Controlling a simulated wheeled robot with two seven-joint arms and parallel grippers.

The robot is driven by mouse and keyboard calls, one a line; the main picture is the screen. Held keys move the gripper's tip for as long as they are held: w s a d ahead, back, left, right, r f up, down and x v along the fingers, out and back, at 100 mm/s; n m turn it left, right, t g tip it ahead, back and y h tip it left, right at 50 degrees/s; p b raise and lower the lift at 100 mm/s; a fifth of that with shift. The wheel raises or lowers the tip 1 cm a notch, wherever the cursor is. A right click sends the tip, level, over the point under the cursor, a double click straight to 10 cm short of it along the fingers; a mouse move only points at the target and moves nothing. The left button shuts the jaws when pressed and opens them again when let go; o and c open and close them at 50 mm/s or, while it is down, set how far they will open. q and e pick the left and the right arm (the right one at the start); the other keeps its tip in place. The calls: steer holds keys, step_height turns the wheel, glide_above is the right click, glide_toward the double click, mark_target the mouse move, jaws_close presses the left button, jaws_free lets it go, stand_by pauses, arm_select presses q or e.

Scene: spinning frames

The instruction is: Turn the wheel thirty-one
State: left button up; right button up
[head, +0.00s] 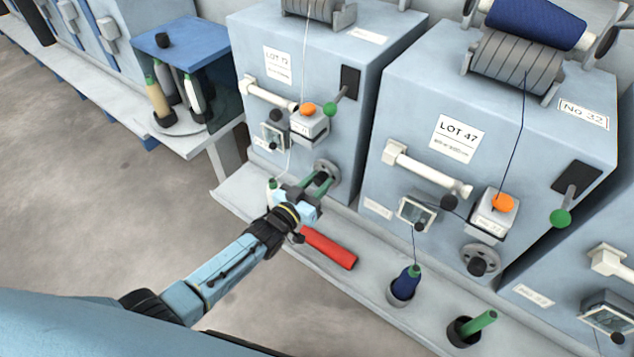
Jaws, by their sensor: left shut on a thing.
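The left machine, marked LOT 12 (278,63), has a grey round wheel (333,168) low on its front face. My left gripper (319,183) reaches up to this wheel and is shut at its knob. The gripper's fingers hide the knob and part of the wheel. A similar grey wheel with a dark knob (478,263) is on the machine marked LOT 47 (458,138), which carries a No 32 plate (584,113). No number thirty-one can be read. My right gripper is not in view.
A red cylinder (329,247) lies on the pale ledge (375,308) just below my left gripper. A blue-topped case (183,43) with bobbins stands at left. The floor is clear.

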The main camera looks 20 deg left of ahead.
arm_select(q)
steer(key=o, duration=1)
steer(key=shift+c, duration=0.2)
steer(key=shift+s, duration=0.1)
steer(key=shift+s+a, duration=0.15)
steer(key=shift+s, duration=0.1)
steer(key=p+v, duration=0.3)
steer(key=v, duration=0.9)
steer(key=shift+s, duration=0.3)
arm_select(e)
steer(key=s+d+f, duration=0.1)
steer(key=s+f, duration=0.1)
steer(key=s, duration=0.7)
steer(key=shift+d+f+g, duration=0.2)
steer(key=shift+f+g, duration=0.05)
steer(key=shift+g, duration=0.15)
arm_select(q)
steer(key=shift+a, duration=0.1)
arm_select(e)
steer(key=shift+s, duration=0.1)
